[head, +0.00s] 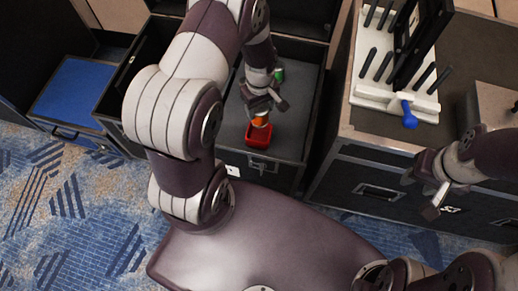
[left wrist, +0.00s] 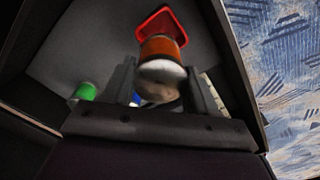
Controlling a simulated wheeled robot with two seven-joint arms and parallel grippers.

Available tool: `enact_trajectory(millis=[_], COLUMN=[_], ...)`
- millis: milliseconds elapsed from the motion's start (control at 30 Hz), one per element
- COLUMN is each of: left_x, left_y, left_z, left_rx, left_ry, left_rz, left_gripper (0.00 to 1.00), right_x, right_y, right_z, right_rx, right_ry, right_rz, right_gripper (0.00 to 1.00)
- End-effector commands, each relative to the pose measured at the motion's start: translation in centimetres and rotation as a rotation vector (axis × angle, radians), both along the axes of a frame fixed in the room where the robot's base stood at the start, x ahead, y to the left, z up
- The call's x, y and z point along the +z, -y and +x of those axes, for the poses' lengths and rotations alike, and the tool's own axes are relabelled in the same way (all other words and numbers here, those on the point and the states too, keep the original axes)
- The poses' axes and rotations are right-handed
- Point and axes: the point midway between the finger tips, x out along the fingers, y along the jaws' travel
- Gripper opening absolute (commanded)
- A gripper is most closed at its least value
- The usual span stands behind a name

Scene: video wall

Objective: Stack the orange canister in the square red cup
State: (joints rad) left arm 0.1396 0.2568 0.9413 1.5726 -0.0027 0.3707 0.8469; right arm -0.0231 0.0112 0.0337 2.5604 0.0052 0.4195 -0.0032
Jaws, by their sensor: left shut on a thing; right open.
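The orange canister (left wrist: 160,50) has a whitish lower part and sits between the fingers of my left gripper (left wrist: 160,85) in the left wrist view. In the head view the left gripper (head: 262,98) is shut on the canister (head: 261,118), over the square red cup (head: 258,137). The red cup also shows in the left wrist view (left wrist: 174,17), just beyond the canister. I cannot tell whether the canister's end is inside the cup or just above it. My right gripper (head: 432,188) is open and empty at the right, beside the dark case.
A green canister (head: 279,74) stands in the same dark case (head: 292,164), behind my left gripper; it shows in the left wrist view (left wrist: 84,92) too. A white rack with black tools (head: 390,98) and a blue-handled tool (head: 409,117) sit on the case at right.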

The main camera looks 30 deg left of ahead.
Motion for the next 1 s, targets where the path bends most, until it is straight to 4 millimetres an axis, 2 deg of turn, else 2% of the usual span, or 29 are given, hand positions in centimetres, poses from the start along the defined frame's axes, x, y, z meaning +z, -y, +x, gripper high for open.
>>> enact_trajectory(millis=[33,200,367,567,1000], left_x=[-1.3,-5.2,-7.2,-10.6,-11.2], left_y=[-0.1,-0.1,-0.1,-0.1,-0.1], left_z=[-0.1,-0.3,-0.3,-0.3,-0.2], left_rx=[0.023,0.042,0.04,0.038,0.037], left_ry=[0.0,-0.003,-0.001,-0.001,0.0], left_rz=[0.0,-0.001,0.0,0.0,0.0], left_gripper=[0.17,0.17,0.17,0.17,0.17], right_x=[-1.0,-2.3,-2.9,-4.2,-4.4], right_y=[0.0,0.0,0.0,0.0,0.0], right_z=[0.0,0.1,0.1,0.0,0.0], right_rx=[0.0,0.0,0.0,0.0,0.0], right_ry=[0.002,0.002,0.002,0.002,0.001], right_rz=[0.0,0.0,0.0,0.0,0.0], right_gripper=[0.43,0.43,0.43,0.43,0.43])
